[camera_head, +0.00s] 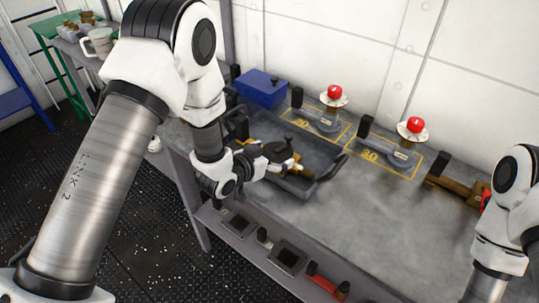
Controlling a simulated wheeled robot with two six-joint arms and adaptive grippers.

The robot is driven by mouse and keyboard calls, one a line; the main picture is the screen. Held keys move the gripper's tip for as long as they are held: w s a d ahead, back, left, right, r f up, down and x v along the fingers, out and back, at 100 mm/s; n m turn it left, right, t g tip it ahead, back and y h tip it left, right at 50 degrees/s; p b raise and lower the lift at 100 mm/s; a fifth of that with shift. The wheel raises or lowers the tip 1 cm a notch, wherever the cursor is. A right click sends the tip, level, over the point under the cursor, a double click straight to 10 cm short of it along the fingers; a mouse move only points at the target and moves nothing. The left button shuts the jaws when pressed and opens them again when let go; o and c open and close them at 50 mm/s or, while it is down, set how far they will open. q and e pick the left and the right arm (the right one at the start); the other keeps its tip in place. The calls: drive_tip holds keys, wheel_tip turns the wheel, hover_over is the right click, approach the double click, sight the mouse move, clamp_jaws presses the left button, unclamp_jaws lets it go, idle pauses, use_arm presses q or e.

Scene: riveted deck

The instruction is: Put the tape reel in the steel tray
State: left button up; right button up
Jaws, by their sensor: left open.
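The steel tray (325,184) is a grey, shallow tray with dark handles, on the bench in the middle of the head view. My left gripper (291,167) is over the tray and open. A dark round piece with a small knob (279,149) shows at the tray just behind the gripper; it may be the tape reel, but I cannot tell for sure. The gripper and wrist hide part of the tray's left side. My right arm comes in at the right edge, and its gripper is out of view.
A blue box (262,89) stands behind the tray. Two red-topped devices (333,94) (411,128) stand at the back by yellow-marked areas. A brown tool-like thing (456,190) lies near my right arm. Bare bench (385,225) lies right of the tray. A lower shelf holds small items.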

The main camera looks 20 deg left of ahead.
use_arm(q)
drive_tip(key=shift+s+a+r, duration=0.15)
drive_tip(key=shift+s, duration=0.15)
drive_tip(key=b+v, duration=0.2)
drive_tip(key=v, duration=0.9)
drive_tip(key=shift+s+a+r, duration=0.1)
drive_tip(key=shift+s+r, duration=0.1)
drive_tip(key=shift+f, duration=0.4)
drive_tip(key=s+a+f+n+g+y, duration=0.1)
drive_tip(key=s+f+g, duration=0.5)
drive_tip(key=s+f, duration=0.6)
drive_tip(key=s+a+f+n+g+y, duration=0.2)
drive_tip(key=s+f+g, duration=0.4)
drive_tip(key=s+f, duration=0.7)
wheel_tip(320, 180, down, 2)
drive_tip(key=shift+a+f+n+g+y, duration=0.1)
drive_tip(key=shift+a+n+g+y, duration=0.25)
drive_tip(key=shift+n+y, duration=0.4)
